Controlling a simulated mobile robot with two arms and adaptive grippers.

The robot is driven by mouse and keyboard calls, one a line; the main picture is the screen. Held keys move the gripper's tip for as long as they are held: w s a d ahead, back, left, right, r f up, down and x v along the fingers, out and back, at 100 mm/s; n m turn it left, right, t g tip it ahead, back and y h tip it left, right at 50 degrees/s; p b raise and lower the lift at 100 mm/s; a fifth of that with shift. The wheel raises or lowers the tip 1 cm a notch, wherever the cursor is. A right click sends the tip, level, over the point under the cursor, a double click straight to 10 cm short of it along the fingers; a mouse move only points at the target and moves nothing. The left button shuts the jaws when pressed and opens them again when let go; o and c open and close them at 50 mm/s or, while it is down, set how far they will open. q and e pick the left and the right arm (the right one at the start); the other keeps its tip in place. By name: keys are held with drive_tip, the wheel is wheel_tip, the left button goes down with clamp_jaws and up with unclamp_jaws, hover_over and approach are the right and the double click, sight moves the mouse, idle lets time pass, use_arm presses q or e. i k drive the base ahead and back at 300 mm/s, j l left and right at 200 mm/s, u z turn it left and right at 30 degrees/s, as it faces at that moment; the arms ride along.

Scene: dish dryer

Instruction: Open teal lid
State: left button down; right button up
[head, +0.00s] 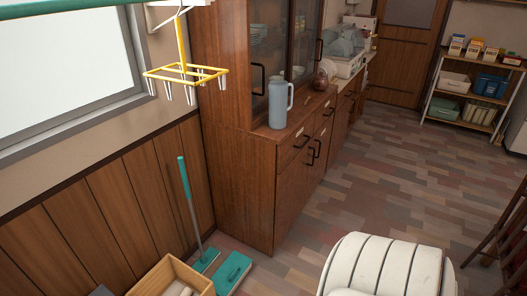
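A flat teal piece with a dark handle-like mark (233,273) lies on the floor at the bottom centre-left. It may be the teal lid, and it looks shut, but I cannot tell what is under it. A long-handled tool with a teal grip and teal foot (192,215) leans against the wooden wall just left of it. A dish dryer with dishes (349,62) stands far back on the counter; no teal lid shows clearly on it. Neither of my grippers is in view.
A wooden cabinet (245,190) carries a blue-grey jug (279,105). An open wooden box (172,277) sits at the lower left. A white ribbed rounded thing (385,266) fills the lower right. A yellow hanger (185,72) hangs by the window. The middle floor is clear.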

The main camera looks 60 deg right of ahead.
sight(229, 272)
drive_tip(key=z, duration=1.4)
